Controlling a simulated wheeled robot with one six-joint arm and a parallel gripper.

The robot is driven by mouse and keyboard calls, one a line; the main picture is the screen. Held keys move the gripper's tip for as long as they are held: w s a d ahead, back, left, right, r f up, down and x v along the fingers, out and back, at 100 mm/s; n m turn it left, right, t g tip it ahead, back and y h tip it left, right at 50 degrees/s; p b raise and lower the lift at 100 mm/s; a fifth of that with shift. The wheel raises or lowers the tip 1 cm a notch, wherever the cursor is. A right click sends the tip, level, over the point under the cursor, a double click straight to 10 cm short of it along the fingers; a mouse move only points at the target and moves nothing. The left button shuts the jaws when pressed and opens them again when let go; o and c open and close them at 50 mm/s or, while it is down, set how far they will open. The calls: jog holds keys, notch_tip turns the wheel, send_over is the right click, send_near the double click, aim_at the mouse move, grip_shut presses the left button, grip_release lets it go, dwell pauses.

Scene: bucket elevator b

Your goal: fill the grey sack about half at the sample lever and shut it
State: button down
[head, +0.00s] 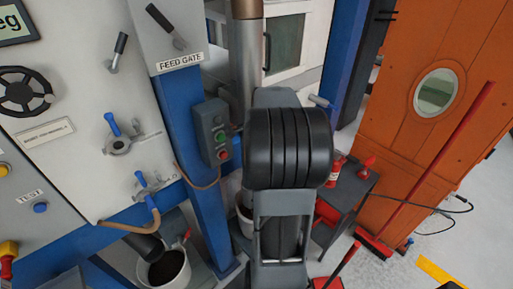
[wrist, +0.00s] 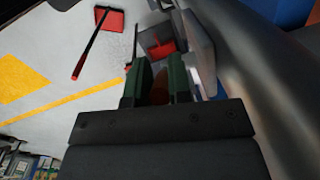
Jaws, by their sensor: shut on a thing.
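My gripper (wrist: 160,84) shows in the wrist view with its green fingers close around a small reddish-brown thing (wrist: 160,92). I cannot tell what that thing is. In the head view my own arm hides the gripper. I cannot make out a grey sack in either view. Two blue-handled levers, an upper one (head: 113,125) and a lower one (head: 141,180), sit on the white panel; the lower label is too blurred to read. A dark spout (head: 148,247) stands out below them. A pale bucket (head: 184,274) with dark contents is under it.
A switch box (head: 213,133) is on the blue post beside the panel. A grey stand (head: 349,195) with red items and an orange door (head: 425,140) are at the right. A red-handled broom (head: 440,150) crosses before the door.

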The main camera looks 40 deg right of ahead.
jog(key=c, duration=1.1)
grip_release()
jog(key=shift+o, duration=0.2)
notch_tip(320, 180, up, 14)
jog(key=s, duration=0.1)
jog(key=shift+s+f, duration=0.15)
jog(key=shift+s, duration=0.05)
jog(key=shift+c, duration=0.2)
